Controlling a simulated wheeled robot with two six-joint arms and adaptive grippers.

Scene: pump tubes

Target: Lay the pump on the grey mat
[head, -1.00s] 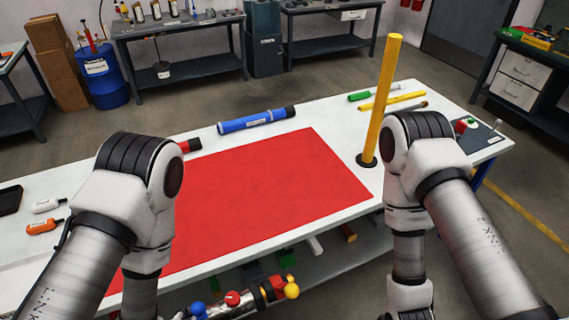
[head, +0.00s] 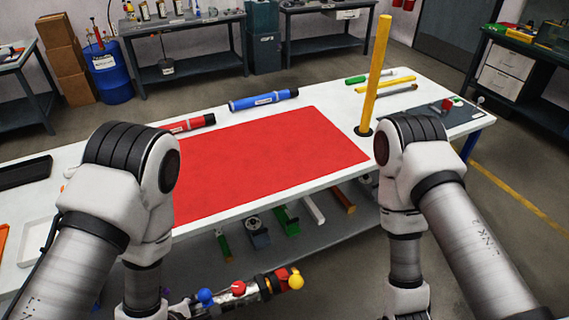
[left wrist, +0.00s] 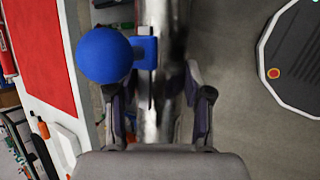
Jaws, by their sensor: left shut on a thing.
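The pump (head: 252,288), a shiny metal tube with dark bands and blue, red and yellow balls, hangs in front of the table near the bottom of the head view. In the left wrist view my left gripper (left wrist: 160,108) is shut on the pump, with the blue ball (left wrist: 104,55) beside the tube. A dark grey mat (head: 462,119) lies at the right end of the white table, with small red and green items on it. The large mat (head: 265,155) in the middle is red. My right gripper is below the head view.
A yellow post (head: 378,75) on a black base stands between the red mat and the grey one. A blue tube (head: 264,101) and a red tube (head: 190,124) lie behind the red mat. Several items rest on the shelf (head: 265,245) under the table.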

